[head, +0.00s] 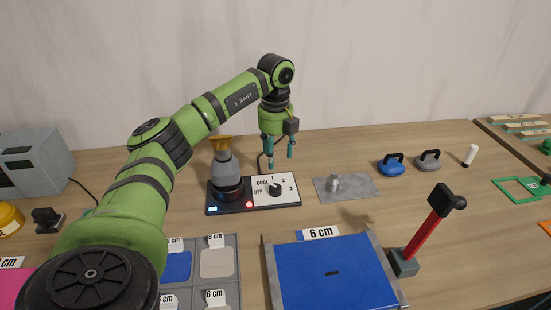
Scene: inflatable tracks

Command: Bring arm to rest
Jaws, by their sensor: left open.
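My left arm comes in from the left and reaches over the table. Its gripper (279,159) points down with the fingers apart and nothing visible between them. It hangs above the back of a black and white control panel (290,185) with a dark rotary knob (274,189) marked OFF, COOL and numbers. The knob points toward the upper left part of its dial, but its exact setting is hard to read. My right gripper is not in view.
A blue board (333,280) lies in front, beside a red-handled tool (423,238) on a stand. A metal plate (357,188) with a small cylinder lies right of the panel. Two suction lifters, blue (391,168) and grey (428,161), stand farther right. Trays of pads lie front left.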

